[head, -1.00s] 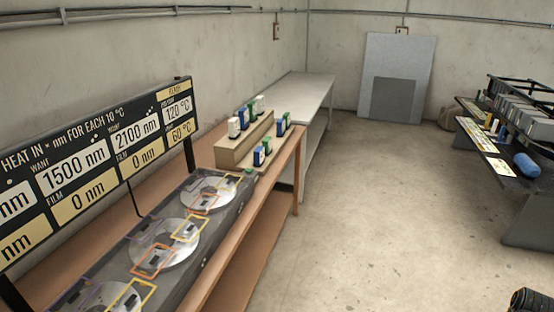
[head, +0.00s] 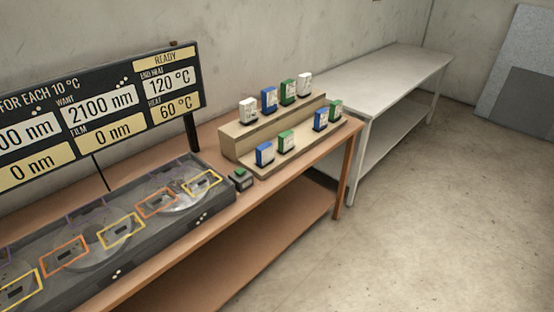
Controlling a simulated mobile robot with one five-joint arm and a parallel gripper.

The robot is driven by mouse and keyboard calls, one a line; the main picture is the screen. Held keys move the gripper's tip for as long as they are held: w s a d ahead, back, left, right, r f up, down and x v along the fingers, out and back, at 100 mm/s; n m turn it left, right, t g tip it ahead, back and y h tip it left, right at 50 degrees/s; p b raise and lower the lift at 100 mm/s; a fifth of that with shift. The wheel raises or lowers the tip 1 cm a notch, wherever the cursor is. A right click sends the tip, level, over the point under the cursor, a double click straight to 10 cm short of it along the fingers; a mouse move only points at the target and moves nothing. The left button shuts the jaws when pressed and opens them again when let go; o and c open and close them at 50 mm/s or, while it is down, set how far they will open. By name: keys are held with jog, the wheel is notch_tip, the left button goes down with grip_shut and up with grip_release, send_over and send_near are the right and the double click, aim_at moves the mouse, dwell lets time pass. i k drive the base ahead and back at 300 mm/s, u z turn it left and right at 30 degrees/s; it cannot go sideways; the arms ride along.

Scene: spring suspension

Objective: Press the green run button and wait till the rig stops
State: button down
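The green run button (head: 240,172) sits on top of a small dark box (head: 242,182) on the brown bench, at the right end of the rig. The rig (head: 150,235) is a long grey tray with round discs and yellow, orange and purple frames. A black sign (head: 190,82) behind it reads READY, end heat 120 °C, heat 60 °C, want 2100 nm and film 0 nm. The left part of the sign and rig is cut off. My gripper is not in view.
A beige stepped stand (head: 240,140) with several white, blue and green small boxes stands on the brown bench (head: 300,180), right of the button. A pale table (head: 400,75) stands beyond it. The floor (head: 440,210) at right is clear. A grey panel (head: 525,75) leans at the far wall.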

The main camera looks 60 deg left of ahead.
aim_at(240, 171)
jog(key=i, duration=0.75)
jog(key=u, duration=3.75)
jog(key=i, duration=1)
jog(key=u, duration=0.05)
